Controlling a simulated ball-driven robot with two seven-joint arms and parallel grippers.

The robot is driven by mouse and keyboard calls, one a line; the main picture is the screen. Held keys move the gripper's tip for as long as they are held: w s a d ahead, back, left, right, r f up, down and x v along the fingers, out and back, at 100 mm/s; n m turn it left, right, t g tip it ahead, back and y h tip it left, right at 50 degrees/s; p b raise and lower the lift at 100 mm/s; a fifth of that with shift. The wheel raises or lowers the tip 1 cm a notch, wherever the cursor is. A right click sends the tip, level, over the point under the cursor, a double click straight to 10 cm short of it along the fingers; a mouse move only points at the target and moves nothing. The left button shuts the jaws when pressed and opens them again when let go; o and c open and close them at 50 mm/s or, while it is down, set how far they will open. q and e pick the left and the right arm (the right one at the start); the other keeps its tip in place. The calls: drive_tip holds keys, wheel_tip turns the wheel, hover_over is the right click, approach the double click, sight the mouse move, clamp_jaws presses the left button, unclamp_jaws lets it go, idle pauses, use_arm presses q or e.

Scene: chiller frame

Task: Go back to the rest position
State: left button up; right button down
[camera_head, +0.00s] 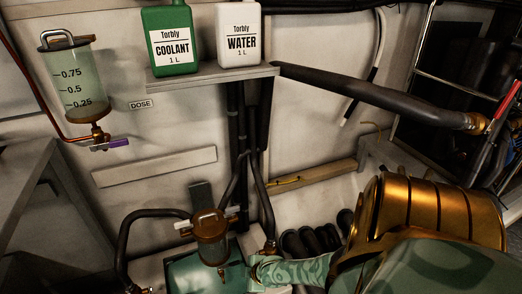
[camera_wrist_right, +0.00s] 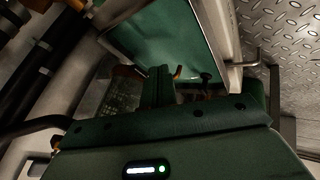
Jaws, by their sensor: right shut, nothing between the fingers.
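My right gripper (camera_wrist_right: 158,78) shows in the right wrist view as a dark green body with its fingers together in the middle. It is shut and holds nothing. Beyond it is a green panel with a pale edge (camera_wrist_right: 222,42). In the head view my right arm comes in from the lower right, with a gold joint and green links, and reaches the bottom middle. The right fingers cannot be made out there. My left gripper is not in view.
A brown-capped clear filter bowl (camera_head: 211,240) stands by a teal surface (camera_head: 190,276) beside my arm. A shelf (camera_head: 212,76) holds a green coolant jug (camera_head: 171,42) and a white water jug (camera_head: 239,36). A dosing vessel (camera_head: 78,82) hangs left; a dark pipe (camera_head: 375,95) crosses right.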

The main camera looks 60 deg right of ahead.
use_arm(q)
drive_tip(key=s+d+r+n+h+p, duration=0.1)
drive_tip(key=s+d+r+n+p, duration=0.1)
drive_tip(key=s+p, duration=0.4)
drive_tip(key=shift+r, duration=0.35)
use_arm(e)
drive_tip(key=d+v, duration=0.1)
drive_tip(key=v, duration=0.7)
drive_tip(key=shift+s+a, duration=0.15)
drive_tip(key=shift+s, duration=0.1)
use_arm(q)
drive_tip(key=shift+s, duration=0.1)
use_arm(e)
drive_tip(key=shift+r, duration=0.1)
